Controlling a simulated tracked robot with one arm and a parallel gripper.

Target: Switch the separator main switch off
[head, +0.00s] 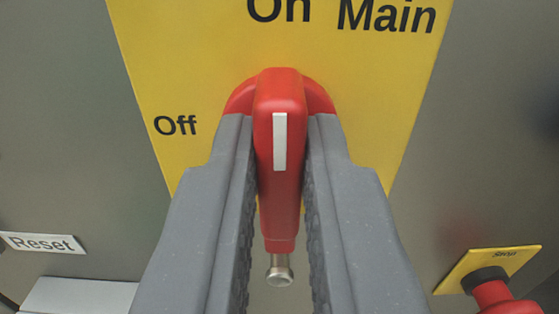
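The main switch is a red rotary handle (280,185) on a yellow plate (180,70) marked "On", "Main" and "Off". The white stripe on the handle is upright and points up toward the "On" label (278,10). The "Off" label (175,125) is to the left of the handle. My gripper (280,150) has its two grey fingers on either side of the handle. The fingertips are close against the handle's upper part, but I cannot tell whether both press on it. A metal pin shows below the handle.
A grey panel (70,140) surrounds the yellow plate. A "Reset" label (43,243) is at lower left, above a pale box edge (80,297). A red stop button (495,292) on a small yellow plate sticks out at lower right.

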